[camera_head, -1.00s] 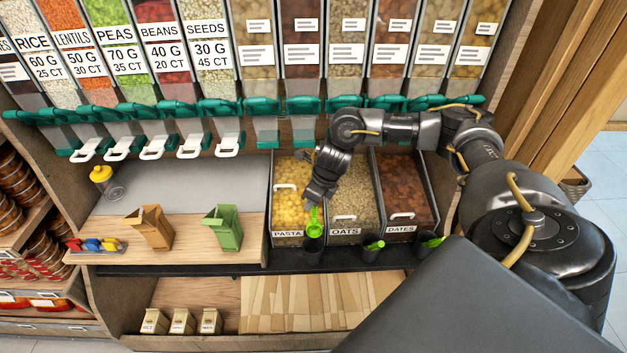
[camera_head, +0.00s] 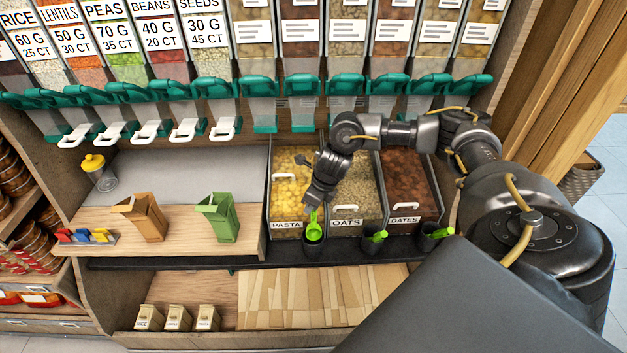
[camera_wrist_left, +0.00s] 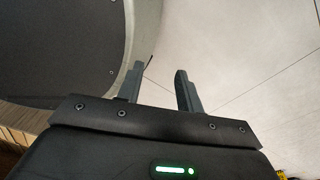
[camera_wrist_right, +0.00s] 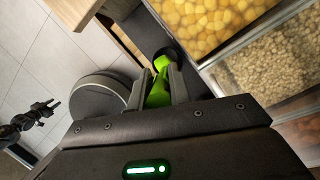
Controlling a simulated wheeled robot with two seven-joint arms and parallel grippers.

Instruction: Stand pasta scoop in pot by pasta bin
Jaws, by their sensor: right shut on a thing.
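The green pasta scoop (camera_head: 313,229) is held by my right gripper (camera_head: 312,207), with its lower part inside the mouth of the dark pot (camera_head: 314,249) in front of the pasta bin (camera_head: 287,191). The scoop looks roughly upright in the head view. In the right wrist view my right gripper (camera_wrist_right: 166,72) is shut on the green scoop (camera_wrist_right: 159,92), and the dark pot shows just beyond it. I cannot tell whether the scoop touches the pot's bottom. My left gripper (camera_wrist_left: 160,72) is open and empty over pale floor; it is out of the head view.
Two more dark pots with green scoops stand right of this one, before the oats bin (camera_head: 352,195) and dates bin (camera_head: 407,190). A green container (camera_head: 222,219) and brown container (camera_head: 145,218) stand on the wooden shelf to the left. Dispensers hang above.

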